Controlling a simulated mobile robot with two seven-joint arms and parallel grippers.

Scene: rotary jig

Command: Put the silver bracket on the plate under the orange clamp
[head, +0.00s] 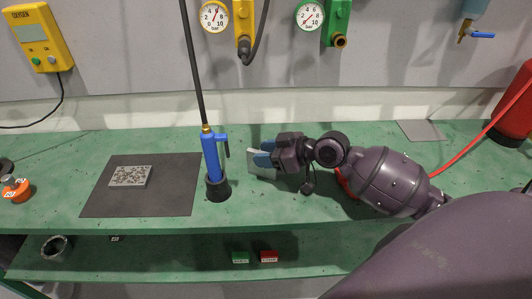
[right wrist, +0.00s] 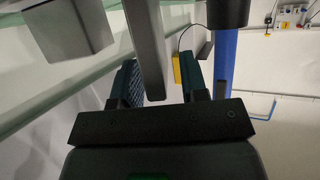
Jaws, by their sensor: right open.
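My right gripper (head: 264,160) is low over the green bench, just right of the blue torch, its fingers pointing left. It is open. A pale silver piece (head: 262,173), which looks like the silver bracket, shows at its fingertips. In the right wrist view a grey bar (right wrist: 146,45) lies between the two spread fingers (right wrist: 158,85); I cannot tell whether it touches either. An orange part (head: 17,192), perhaps the orange clamp, is cut off at the far left edge; the plate under it is not clearly seen. My left gripper is not in view.
The blue torch (head: 211,160) stands upright in a black base close to the gripper. A speckled grey block (head: 130,176) lies on a dark mat (head: 105,205). A red hose (head: 462,160) and red cylinder (head: 512,120) are at right. Small green and red boxes sit on the lower shelf.

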